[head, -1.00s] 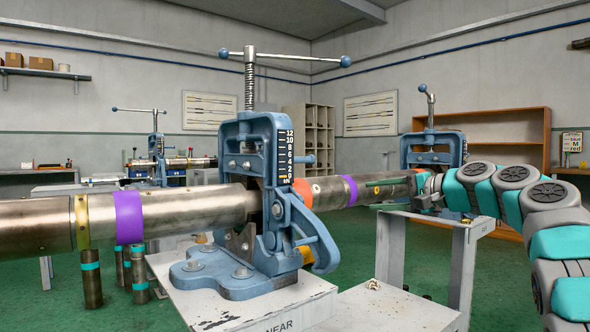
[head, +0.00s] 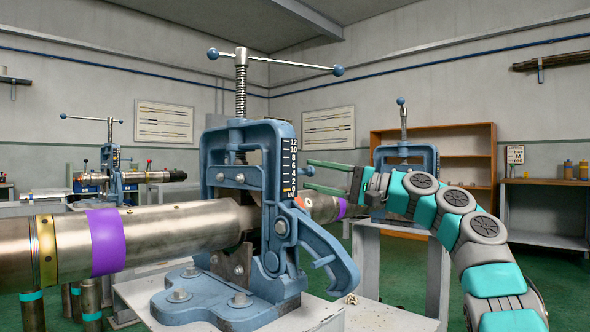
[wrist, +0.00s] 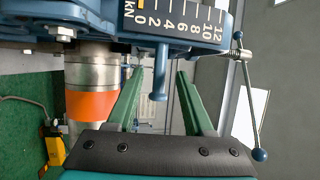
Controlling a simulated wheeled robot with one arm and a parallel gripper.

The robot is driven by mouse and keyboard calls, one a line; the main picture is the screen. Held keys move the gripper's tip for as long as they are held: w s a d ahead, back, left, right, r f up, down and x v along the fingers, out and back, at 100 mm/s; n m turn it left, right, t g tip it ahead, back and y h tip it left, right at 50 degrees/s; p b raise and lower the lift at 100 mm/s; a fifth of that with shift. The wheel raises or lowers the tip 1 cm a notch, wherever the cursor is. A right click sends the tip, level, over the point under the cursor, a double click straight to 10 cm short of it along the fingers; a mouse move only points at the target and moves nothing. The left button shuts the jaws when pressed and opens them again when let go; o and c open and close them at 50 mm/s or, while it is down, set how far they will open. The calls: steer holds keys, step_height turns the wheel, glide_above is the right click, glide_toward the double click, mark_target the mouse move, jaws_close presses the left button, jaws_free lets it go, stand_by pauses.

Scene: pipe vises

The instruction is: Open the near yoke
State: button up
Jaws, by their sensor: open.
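The near yoke (head: 235,150) is a blue frame standing upright over a thick steel pipe (head: 175,235), on a blue base. A threaded screw (head: 241,85) with a ball-ended bar (head: 290,63) rises from its top. A curved blue lever (head: 335,262) hangs at its lower right. The scale plate (head: 289,160) has a yellow mark near zero. My gripper (head: 307,173) is open at the yoke's right side, fingers pointing left toward it. In the wrist view, a blue peg (wrist: 158,80) projects below the scale, between the green fingers (wrist: 160,72) in the picture; contact is not clear.
A second blue vise (head: 405,155) stands behind my arm. An orange band (wrist: 92,104) on the pipe lies left of my fingers in the wrist view. Another vise (head: 112,160) stands at back left, and a wooden shelf (head: 465,135) at back right.

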mark_target(302, 174)
steer(key=p+x, duration=0.1)
steer(key=x, duration=0.3)
steer(key=shift+w+a+p, duration=0.15)
steer(key=shift+a+p, duration=0.2)
jaws_close()
stand_by(1.1)
